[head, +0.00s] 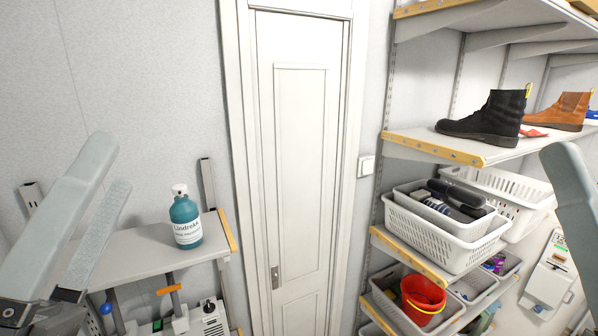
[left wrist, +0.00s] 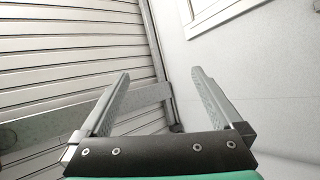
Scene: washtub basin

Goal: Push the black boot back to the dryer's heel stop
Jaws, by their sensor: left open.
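A black boot (head: 488,118) stands upright on the upper right shelf in the head view, its toe pointing left. I cannot make out a boot dryer or a heel stop for certain in either view. My left gripper (head: 112,163) is at the left of the head view, far from the boot. Its fingers are apart and empty, as the left wrist view also shows (left wrist: 160,73). One grey finger of my right gripper (head: 566,165) shows at the right edge, below and right of the boot; the rest is out of frame.
A brown boot (head: 560,111) stands right of the black one. White baskets (head: 440,232) and a red bucket (head: 422,300) fill the lower shelves. A teal bottle (head: 186,222) stands on the left shelf. A white device (head: 550,275) is at lower right. A closed door (head: 300,150) is between.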

